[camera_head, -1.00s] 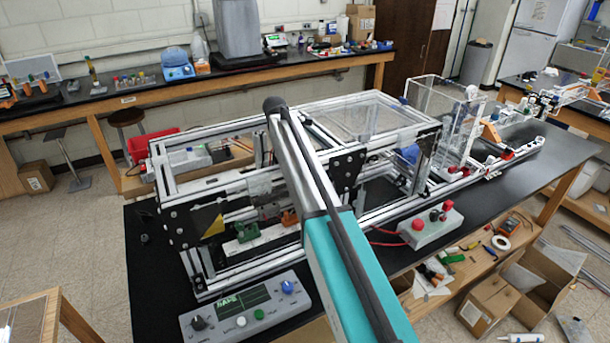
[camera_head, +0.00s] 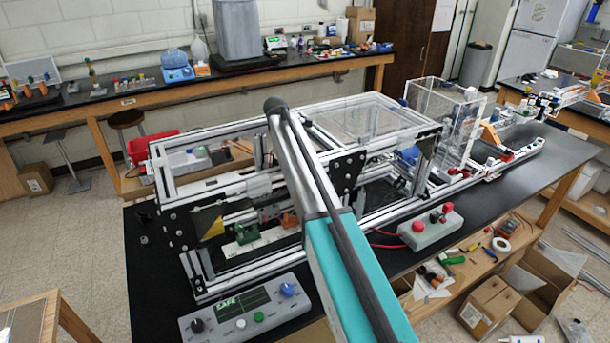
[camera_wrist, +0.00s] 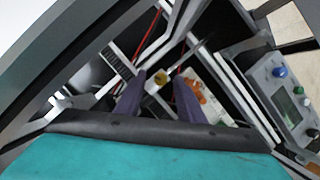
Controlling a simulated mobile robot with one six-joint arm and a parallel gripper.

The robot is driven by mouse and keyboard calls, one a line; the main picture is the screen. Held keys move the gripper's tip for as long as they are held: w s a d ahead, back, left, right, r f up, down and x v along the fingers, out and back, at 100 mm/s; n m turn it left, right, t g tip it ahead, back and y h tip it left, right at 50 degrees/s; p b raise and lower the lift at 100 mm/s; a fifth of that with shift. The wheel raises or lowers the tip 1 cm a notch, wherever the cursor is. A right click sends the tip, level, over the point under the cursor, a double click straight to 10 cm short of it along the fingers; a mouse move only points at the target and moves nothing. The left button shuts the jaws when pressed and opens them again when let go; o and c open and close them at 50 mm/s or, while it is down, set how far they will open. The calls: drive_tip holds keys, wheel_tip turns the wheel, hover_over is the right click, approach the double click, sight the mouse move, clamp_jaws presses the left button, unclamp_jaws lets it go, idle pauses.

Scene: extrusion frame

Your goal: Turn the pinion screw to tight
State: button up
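In the wrist view, a small brass-coloured round part (camera_wrist: 160,78) shows between and beyond my fingertips; it may be the pinion screw, but I cannot tell for sure. My gripper (camera_wrist: 160,84) has its two dark purple fingers apart, with a gap on both sides of that part as seen here. I cannot judge the depth between them. A dark toothed strip (camera_wrist: 118,62) lies to the upper left of the fingers. In the head view, my arm reaches into the extrusion frame (camera_head: 215,176), and the gripper and screw are hidden.
A grey control box (camera_head: 245,310) with a green display reading SAFE stands at the frame's front. A grey box with red buttons (camera_head: 430,228) stands to its right. Orange (camera_head: 290,220) and green (camera_head: 246,237) parts sit inside the frame. Aluminium bars surround my arm closely.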

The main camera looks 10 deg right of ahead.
drive_tip(key=shift+r, duration=0.1)
drive_tip(key=p+v, duration=0.1)
drive_tip(key=v, duration=0.6)
drive_tip(key=shift+r, duration=0.15)
drive_tip(key=shift+a, duration=0.1)
